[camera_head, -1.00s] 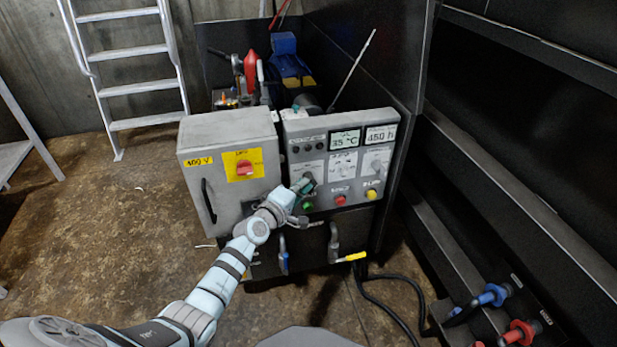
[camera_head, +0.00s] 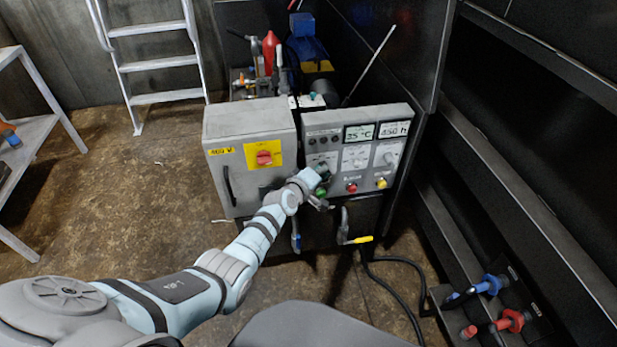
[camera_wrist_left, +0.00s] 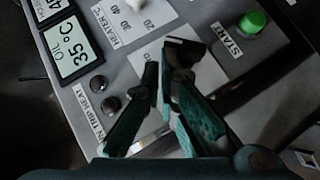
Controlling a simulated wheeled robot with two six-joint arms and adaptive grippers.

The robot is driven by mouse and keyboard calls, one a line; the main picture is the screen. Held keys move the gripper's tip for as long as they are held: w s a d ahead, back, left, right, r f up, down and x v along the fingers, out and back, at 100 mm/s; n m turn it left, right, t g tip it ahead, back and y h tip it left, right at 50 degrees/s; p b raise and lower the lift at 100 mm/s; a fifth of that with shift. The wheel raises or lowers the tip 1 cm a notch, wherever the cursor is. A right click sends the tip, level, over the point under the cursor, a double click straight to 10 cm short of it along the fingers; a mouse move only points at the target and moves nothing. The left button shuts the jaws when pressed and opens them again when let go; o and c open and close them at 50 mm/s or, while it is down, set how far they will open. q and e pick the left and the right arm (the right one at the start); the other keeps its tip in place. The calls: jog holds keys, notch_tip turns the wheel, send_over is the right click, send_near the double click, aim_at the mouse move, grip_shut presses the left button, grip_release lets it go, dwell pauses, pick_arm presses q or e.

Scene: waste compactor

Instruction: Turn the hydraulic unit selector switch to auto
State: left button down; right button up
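The grey control panel (camera_head: 357,118) carries three white selector plates. The leftmost plate is largely covered by my left gripper (camera_head: 320,176) in the head view. In the left wrist view its white plate (camera_wrist_left: 153,48) shows a "0" and part of a dark knob (camera_wrist_left: 186,52), which I take as the hydraulic unit selector switch. My left gripper (camera_wrist_left: 158,82) has its two teal-padded fingers slightly apart, right at the plate. The knob is partly hidden by the right-hand finger, so its setting and any contact are unclear. My right gripper is out of view.
The green START button (camera_wrist_left: 252,22) is close by the fingers. A red button (camera_head: 352,188) and a yellow button (camera_head: 381,183) sit lower right. A grey cabinet (camera_head: 250,125) with a red switch (camera_head: 264,158) stands left. Hoses (camera_head: 395,295) lie on the floor.

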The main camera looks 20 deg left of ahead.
pick_arm(q)
jog(key=shift+d, duration=0.25)
jog(key=s+a+r+p, duration=0.2)
jog(key=s+r+p, duration=0.6)
jog(key=s+p, duration=0.2)
jog(key=shift+s+a+p, duration=0.2)
jog(key=shift+a+p, duration=0.05)
jog(key=shift+p, duration=0.1)
